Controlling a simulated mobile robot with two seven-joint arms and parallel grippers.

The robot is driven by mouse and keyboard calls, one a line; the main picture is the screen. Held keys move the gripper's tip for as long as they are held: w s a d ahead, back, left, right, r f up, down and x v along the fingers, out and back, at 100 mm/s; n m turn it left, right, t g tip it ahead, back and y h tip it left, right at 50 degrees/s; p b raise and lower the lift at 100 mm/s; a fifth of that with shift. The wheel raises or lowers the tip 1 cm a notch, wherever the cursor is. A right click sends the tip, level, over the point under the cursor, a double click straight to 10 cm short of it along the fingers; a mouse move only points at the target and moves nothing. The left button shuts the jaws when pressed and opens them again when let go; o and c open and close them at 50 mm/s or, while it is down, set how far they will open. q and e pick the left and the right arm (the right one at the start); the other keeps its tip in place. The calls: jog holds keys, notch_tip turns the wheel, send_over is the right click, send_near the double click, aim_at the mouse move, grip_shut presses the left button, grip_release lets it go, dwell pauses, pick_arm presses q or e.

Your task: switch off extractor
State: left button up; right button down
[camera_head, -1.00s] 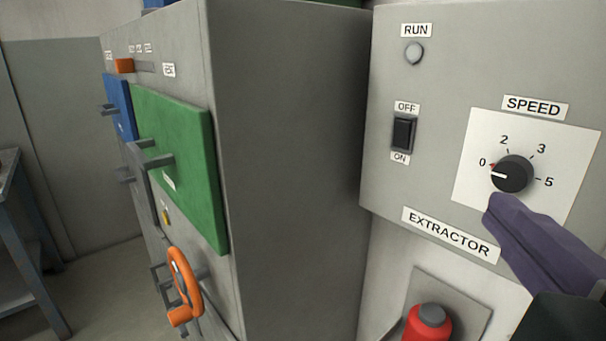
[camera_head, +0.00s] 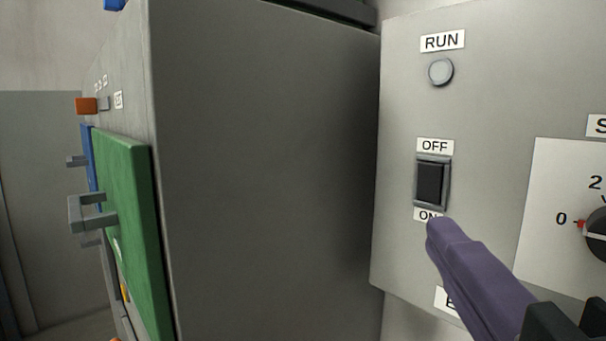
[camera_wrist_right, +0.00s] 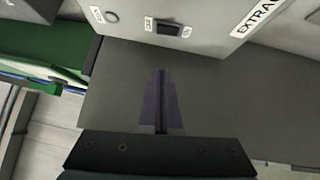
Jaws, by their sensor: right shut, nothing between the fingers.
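The extractor panel (camera_head: 485,80) is a grey box at the right of the head view. Its black rocker switch (camera_head: 432,184) sits in a grey frame between an OFF label above and an ON label below. The switch also shows near the top of the right wrist view (camera_wrist_right: 168,29). The round RUN lamp (camera_head: 441,72) above it looks grey and unlit. My right gripper (camera_head: 440,228), with purple fingers, is shut and empty. Its tips appear just below the switch and partly cover the ON label; whether they touch the panel I cannot tell. My left gripper is out of view.
The speed knob (camera_head: 598,234) is at the right edge, its red mark near 0. A large grey cabinet (camera_head: 265,170) stands left of the panel. Its green door (camera_head: 128,220) has a protruding handle. The wrist view shows open space around the fingers.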

jog(key=p, duration=0.2)
send_near(425, 170)
jog(key=w+a, duration=0.3)
jog(key=w, duration=0.1)
jog(key=shift+w+d+r+p, duration=0.1)
jog(key=shift+w+d+p, duration=0.25)
jog(key=shift+d, duration=0.25)
jog(key=shift+w+d+p, duration=0.25)
jog(key=shift+w+d, duration=0.15)
jog(key=shift+d, duration=0.25)
jog(key=shift+w+d, duration=0.4)
jog(key=shift+d, duration=0.05)
jog(key=shift+w+d+r, duration=0.1)
jog(key=shift+d, duration=0.05)
jog(key=shift+d+p, duration=0.1)
jog(key=shift+p, duration=0.2)
